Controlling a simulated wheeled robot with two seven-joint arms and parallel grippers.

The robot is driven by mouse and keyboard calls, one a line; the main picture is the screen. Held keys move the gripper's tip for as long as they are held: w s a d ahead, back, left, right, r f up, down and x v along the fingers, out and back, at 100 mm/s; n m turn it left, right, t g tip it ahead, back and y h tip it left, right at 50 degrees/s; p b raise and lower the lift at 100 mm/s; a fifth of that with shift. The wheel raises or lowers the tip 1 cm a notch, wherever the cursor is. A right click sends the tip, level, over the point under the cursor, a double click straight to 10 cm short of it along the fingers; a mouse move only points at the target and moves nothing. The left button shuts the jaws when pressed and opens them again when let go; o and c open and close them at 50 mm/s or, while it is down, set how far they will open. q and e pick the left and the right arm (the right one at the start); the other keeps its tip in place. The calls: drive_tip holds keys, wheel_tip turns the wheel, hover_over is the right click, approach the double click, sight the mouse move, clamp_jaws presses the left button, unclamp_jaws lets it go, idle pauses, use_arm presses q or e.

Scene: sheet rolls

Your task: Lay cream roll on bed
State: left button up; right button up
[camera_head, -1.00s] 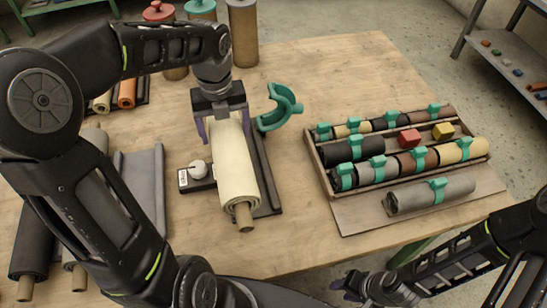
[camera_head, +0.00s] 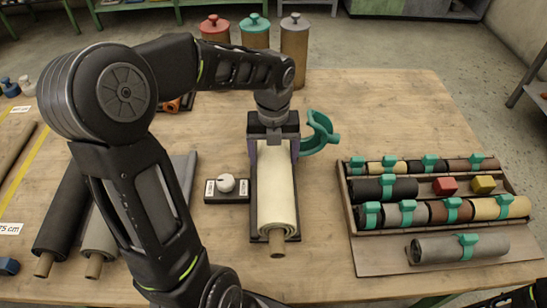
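The cream roll (camera_head: 277,205) lies lengthwise along the dark bed (camera_head: 254,222) in the middle of the table, its brown core end toward me. My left gripper (camera_head: 275,145) is at the roll's far end, with its fingers on either side of it. The fingers look closed around the roll, though the tips are partly hidden by the wrist and the roll. I cannot tell whether the roll's full weight rests on the bed. My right gripper is out of view; only a bit of my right arm shows at the lower right corner.
A teal curved clamp (camera_head: 321,134) stands right of the bed. A small black block with a white knob (camera_head: 226,184) is at its left. A wooden tray (camera_head: 350,228) of clipped rolls is at the right. Dark and grey rolls (camera_head: 66,212) lie left. Lidded canisters (camera_head: 294,42) stand behind.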

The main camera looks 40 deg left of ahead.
use_arm(q)
drive_tip(key=shift+w+f, duration=0.1)
drive_tip(key=shift+f, duration=1.7)
drive_tip(key=shift+f, duration=1.85)
drive_tip(key=shift+f, duration=0.15)
drive_tip(key=o, duration=2)
drive_tip(key=shift+f, duration=0.15)
wheel_tip(320, 180, up, 12)
drive_tip(key=shift+r, duration=0.2)
drive_tip(key=shift+s, duration=0.25)
